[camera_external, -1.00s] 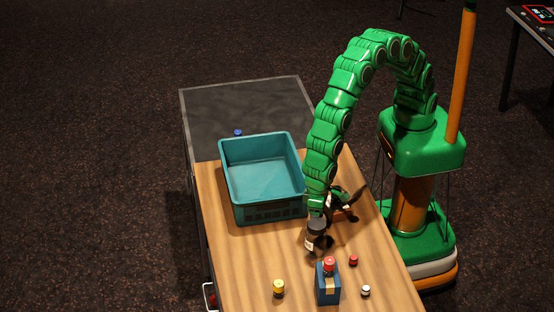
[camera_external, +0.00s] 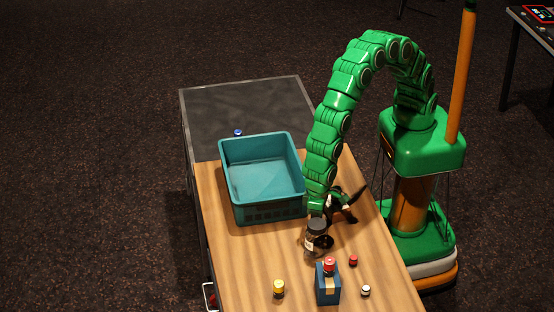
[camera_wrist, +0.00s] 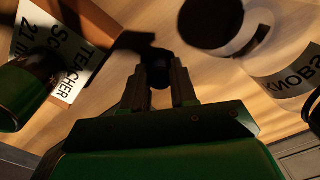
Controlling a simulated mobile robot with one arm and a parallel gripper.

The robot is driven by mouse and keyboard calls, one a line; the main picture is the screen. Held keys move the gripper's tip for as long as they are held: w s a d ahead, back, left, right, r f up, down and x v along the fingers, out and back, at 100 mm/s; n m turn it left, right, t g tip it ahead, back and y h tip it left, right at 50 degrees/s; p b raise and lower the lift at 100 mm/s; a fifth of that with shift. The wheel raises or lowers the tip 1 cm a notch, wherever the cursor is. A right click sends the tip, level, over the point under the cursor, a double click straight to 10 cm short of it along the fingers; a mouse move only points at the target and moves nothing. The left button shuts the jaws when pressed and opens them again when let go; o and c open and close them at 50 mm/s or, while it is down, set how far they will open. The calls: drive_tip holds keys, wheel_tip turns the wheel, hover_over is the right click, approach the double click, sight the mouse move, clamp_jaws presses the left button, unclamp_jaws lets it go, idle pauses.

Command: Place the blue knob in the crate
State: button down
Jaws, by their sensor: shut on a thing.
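The blue knob (camera_external: 238,132) is small and stands on the dark grey far section of the desk, just behind the teal crate (camera_external: 228,205). The crate is open-topped and looks empty. The end of my arm is right of the crate, beside a jar (camera_external: 313,242). In the wrist view my gripper (camera_wrist: 159,76) is shut on a small, dark, rounded thing (camera_wrist: 158,62). It is too dark to identify. The gripper is well away from the blue knob, with the crate between them.
The jar, labelled "KNOBS" (camera_wrist: 285,75), stands close to my gripper. Bare wood lies left of the jar.

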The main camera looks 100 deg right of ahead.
wheel_tip(320, 180, up, 19)
drive_tip(key=d, duration=1.8)
drive_tip(key=w+a+f, duration=0.1)
drive_tip(key=w+f, duration=0.2)
drive_tip(key=f, duration=0.1)
drive_tip(key=w+a+f, duration=0.2)
drive_tip(key=w+f, duration=0.2)
drive_tip(key=f, duration=0.1)
drive_tip(key=w+a+f, duration=0.2)
drive_tip(key=w+f, duration=0.2)
drive_tip(key=shift+w+f, duration=0.25)
drive_tip(key=shift+f, duration=0.05)
drive_tip(key=shift+w+a+f, duration=0.2)
drive_tip(key=shift+w+f, duration=0.2)
drive_tip(key=shift+f, duration=0.1)
drive_tip(key=shift+w+a+f, duration=0.2)
drive_tip(key=shift+w+f, duration=0.15)
drive_tip(key=shift+f, duration=1.55)
drive_tip(key=shift+f, duration=0.1)
drive_tip(key=c, duration=0.9)
unclamp_jaws()
